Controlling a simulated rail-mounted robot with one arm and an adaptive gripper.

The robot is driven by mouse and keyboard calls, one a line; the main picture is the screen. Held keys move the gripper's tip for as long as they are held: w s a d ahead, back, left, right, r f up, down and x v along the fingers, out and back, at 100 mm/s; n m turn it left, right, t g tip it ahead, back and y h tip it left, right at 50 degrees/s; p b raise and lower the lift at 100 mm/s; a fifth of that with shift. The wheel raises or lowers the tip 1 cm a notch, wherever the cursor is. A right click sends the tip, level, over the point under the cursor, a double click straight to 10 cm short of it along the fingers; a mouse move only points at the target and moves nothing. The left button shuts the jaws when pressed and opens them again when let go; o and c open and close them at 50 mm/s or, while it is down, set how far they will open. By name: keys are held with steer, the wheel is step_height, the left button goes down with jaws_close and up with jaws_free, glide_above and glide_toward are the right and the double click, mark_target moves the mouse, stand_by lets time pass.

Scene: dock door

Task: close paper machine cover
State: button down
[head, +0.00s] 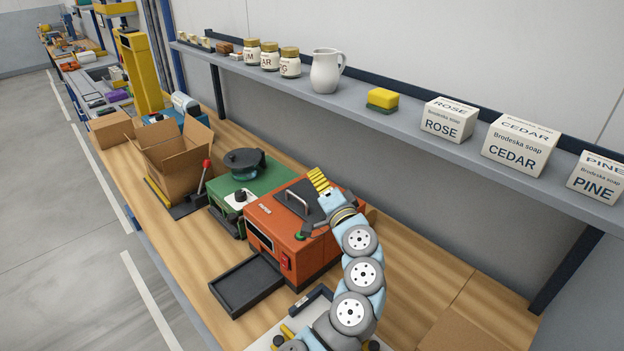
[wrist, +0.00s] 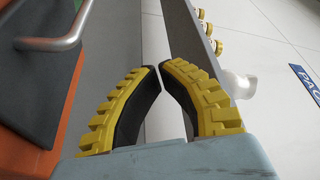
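The orange machine (head: 273,236) stands on the wooden bench, with a dark cover (head: 324,193) and a metal handle (head: 297,199) on its top. I take it to be the paper machine. I cannot tell how far the cover is raised. The handle also shows at the upper left of the wrist view (wrist: 60,42), beside the orange body (wrist: 30,150). My gripper (head: 316,174) is above the far right part of the machine, to the right of the handle. In the wrist view its yellow-ribbed fingers (wrist: 160,66) come together at the tips with nothing between them.
A green machine (head: 243,185) with a dark round top stands left of the orange one. A black tray (head: 245,284) lies in front. An open carton (head: 173,152) is further left. The shelf (head: 400,121) behind holds jars, a white jug (head: 326,71) and soap boxes.

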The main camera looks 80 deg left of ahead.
steer(key=w+d+f, duration=0.3)
steer(key=d, duration=0.4)
steer(key=shift+w+d+f, duration=0.2)
steer(key=shift+w+d, duration=0.05)
steer(key=shift+d, duration=0.1)
